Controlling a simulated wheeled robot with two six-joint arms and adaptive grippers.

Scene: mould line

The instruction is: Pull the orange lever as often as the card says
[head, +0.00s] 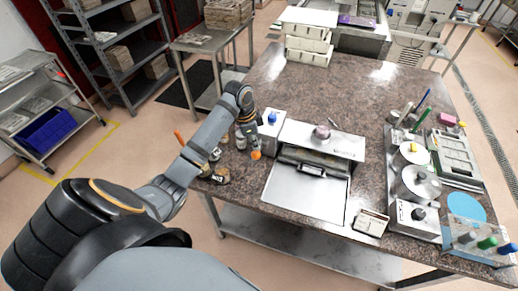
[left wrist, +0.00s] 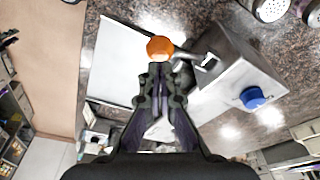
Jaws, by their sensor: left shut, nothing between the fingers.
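The orange lever knob (head: 256,155) is a round ball low at the left side of a white box with a blue button (head: 270,125). My left gripper (head: 249,146) is at the knob, shut with nothing in it. In the left wrist view the knob (left wrist: 160,47) lies just past the shut fingertips (left wrist: 161,70); I cannot tell whether they touch. The box (left wrist: 235,70) is beside the fingers there, with a metal bracket on its side. A small card (head: 372,222) stands at the table's front edge; its writing is too small to read. My right gripper is not in view.
A flat press-like machine (head: 310,170) stands right of the box. Small dark items (head: 215,175) lie at the table's left edge by my arm. Jars and trays crowd the right side. The back middle of the table (head: 330,95) is clear.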

